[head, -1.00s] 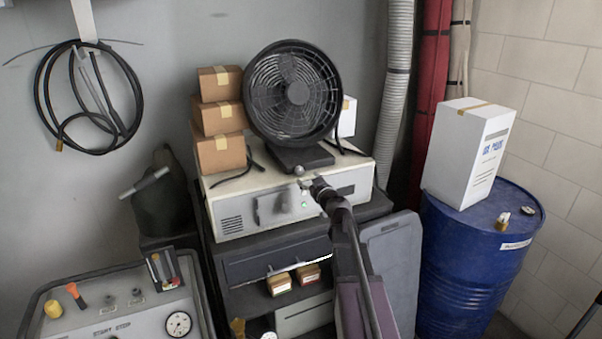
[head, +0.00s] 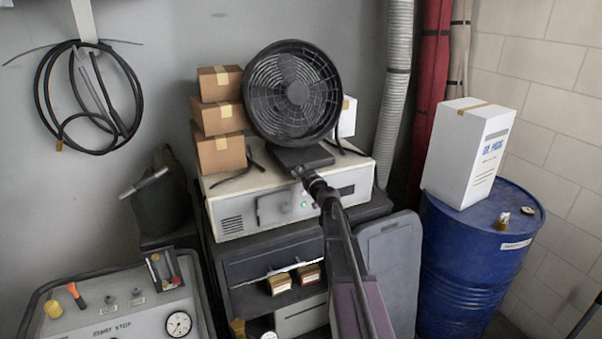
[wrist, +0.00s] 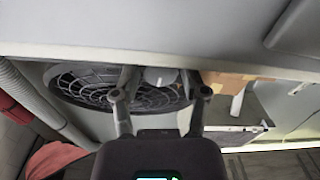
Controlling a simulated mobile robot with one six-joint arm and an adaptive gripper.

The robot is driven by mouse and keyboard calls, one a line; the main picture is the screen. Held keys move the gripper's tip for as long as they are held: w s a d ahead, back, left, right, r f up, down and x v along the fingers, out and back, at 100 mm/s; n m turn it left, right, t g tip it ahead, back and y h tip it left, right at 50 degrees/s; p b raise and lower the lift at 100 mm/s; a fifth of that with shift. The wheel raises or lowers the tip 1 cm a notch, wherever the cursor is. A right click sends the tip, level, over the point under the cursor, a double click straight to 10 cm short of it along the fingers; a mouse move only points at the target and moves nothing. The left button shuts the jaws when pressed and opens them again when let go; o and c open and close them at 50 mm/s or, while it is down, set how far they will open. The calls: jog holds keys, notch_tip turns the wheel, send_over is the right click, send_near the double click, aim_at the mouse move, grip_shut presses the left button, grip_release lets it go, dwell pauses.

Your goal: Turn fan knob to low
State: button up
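The black fan (head: 293,93) stands on a cream metal cabinet, on a flat dark base (head: 305,158). My gripper (head: 300,173) is at the front edge of that base, and the fan knob is hidden behind it in the head view. In the wrist view, the fan grille (wrist: 95,85) fills the left middle. A small pale rounded knob (wrist: 159,76) shows between the two fingers of my gripper (wrist: 159,80). The fingers are apart, one on each side of the knob. I cannot tell whether either finger touches it.
Cardboard boxes (head: 219,118) are stacked left of the fan, and a white box (head: 347,117) is behind it on the right. The cream cabinet (head: 232,205) lies below my gripper. A blue drum (head: 465,260) with a white carton (head: 465,155) stands at the right.

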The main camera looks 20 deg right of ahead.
grip_shut()
jog(key=shift+m, duration=2.2)
jog(key=o, duration=0.6)
grip_release()
